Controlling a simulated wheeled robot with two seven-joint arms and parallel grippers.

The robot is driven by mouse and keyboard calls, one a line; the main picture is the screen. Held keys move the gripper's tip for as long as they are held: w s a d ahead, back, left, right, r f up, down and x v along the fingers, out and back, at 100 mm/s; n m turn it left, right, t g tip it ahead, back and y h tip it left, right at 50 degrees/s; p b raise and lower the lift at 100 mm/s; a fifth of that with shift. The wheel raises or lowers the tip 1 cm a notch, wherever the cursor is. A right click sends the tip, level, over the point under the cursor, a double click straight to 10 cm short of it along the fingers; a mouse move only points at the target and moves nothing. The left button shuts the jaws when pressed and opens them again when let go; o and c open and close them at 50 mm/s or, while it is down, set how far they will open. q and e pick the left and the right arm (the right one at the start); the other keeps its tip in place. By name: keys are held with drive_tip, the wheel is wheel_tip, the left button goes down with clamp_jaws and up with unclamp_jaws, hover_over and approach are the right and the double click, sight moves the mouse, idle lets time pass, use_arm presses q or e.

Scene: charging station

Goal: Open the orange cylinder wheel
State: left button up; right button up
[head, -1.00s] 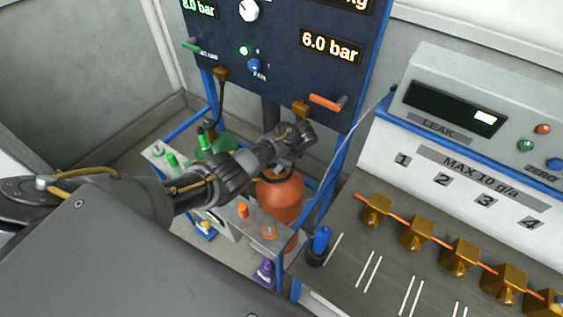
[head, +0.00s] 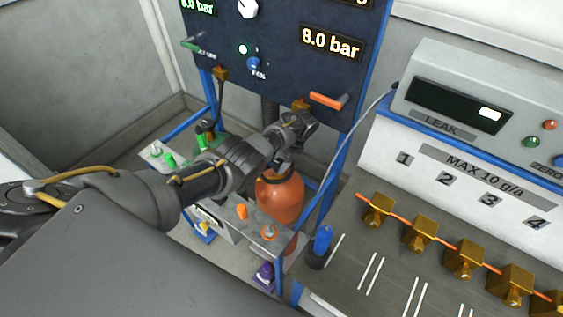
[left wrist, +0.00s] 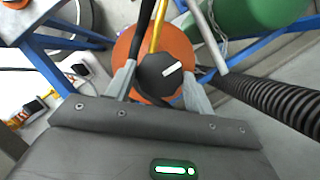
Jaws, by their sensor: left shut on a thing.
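The orange cylinder (head: 281,197) stands upright in the blue-framed station, below the dark panel. In the left wrist view the cylinder's orange top (left wrist: 178,45) surrounds its black round wheel (left wrist: 160,76), which carries a white mark. My left gripper (left wrist: 160,88) is shut on the wheel from above, one finger on each side. In the head view my left gripper (head: 290,150) sits over the cylinder's top and hides the wheel. The panel display (head: 331,42) reads 8.0 bar. My right gripper is not in either view.
A green cylinder (left wrist: 275,10) stands close by. An orange lever (head: 326,101) sticks out of the panel above the gripper. A grey bench with several brass fittings (head: 379,210) and a leak tester (head: 455,105) is at the right. A blue frame post (head: 365,75) lies between.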

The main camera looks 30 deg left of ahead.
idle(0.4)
use_arm(q)
drive_tip(key=o, duration=1)
